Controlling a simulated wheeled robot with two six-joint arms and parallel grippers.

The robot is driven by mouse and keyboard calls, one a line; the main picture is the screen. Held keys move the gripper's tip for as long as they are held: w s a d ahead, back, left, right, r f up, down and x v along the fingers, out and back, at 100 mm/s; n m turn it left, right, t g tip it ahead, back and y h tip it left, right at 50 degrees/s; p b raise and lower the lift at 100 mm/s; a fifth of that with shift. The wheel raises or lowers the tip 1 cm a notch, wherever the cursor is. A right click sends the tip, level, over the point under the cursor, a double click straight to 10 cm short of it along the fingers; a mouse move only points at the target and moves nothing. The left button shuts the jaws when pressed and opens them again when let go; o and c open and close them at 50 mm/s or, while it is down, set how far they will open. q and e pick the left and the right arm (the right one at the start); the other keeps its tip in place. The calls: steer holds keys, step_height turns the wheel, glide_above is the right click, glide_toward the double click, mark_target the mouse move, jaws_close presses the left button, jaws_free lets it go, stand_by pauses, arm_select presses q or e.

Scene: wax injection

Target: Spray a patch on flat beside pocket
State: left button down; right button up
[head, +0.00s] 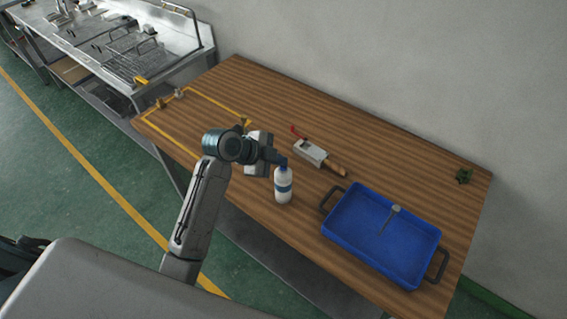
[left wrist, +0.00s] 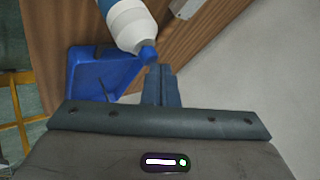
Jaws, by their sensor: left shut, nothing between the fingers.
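A white spray bottle (head: 283,187) with a blue band and blue cap stands upright on the table. It also shows close up in the left wrist view (left wrist: 128,22). My left gripper (head: 275,157) is right by the bottle's cap, shut and empty; its closed fingers also show in the left wrist view (left wrist: 161,84). I cannot tell whether they touch the cap. A grey metal mold block (head: 309,153) with a wooden handle lies behind the bottle to the right. Its pocket is too small to make out. My right gripper is not in view.
A blue tray (head: 342,236) with black handles holds a thin tool (head: 389,219). A red piece (head: 297,132) lies by the block. Small brass-coloured parts (head: 160,104) stand by a yellow-taped area. A small green object (head: 464,176) sits far right. The back of the table is clear.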

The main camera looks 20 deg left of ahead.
arm_select(q)
steer(key=shift+r, duration=0.4)
step_height(320, 180, up, 2)
steer(key=shift+r+p, duration=0.1)
steer(key=shift+p, duration=0.9)
steer(key=shift+r, duration=1.9)
steer(key=shift+r, duration=0.1)
step_height(320, 180, down, 5)
steer(key=shift+f+b, duration=0.1)
steer(key=shift+b, duration=0.65)
steer(key=shift+f+b, duration=0.35)
steer(key=shift+f, duration=0.2)
